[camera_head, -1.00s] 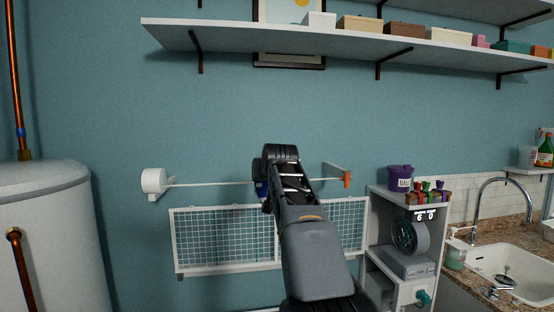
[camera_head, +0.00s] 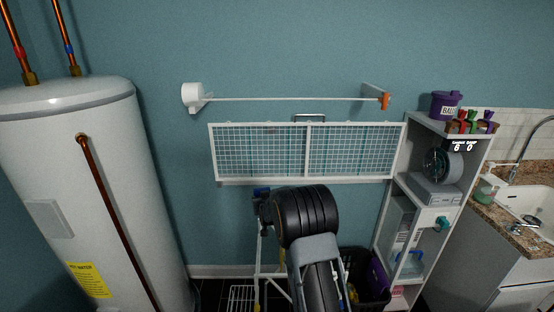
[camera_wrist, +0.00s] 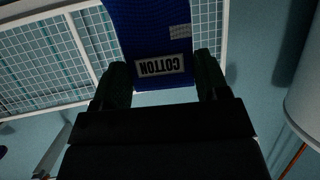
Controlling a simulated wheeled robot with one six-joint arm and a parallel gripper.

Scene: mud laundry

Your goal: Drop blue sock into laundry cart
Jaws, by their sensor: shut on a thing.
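In the wrist view a blue sock (camera_wrist: 150,28) with a white COTTON label hangs between the two fingers of my gripper (camera_wrist: 160,85), which is shut on it. In the head view my gripper (camera_head: 260,200) is partly hidden by my own arm, and only a small bit of blue shows at its tip. It is in front of the wall below the white mesh rack. A dark crate (camera_head: 374,290) with things in it stands low behind my arm at the right. I cannot tell whether it belongs to the laundry cart. A white wire frame (camera_head: 241,296) stands on the floor below my gripper.
The white mesh rack (camera_head: 307,181) and a rod (camera_head: 290,99) are on the wall. A white water heater (camera_head: 75,190) stands at the left. A white shelf unit (camera_head: 398,165) and a sink (camera_head: 525,205) are at the right. Floor shows between heater and wire frame.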

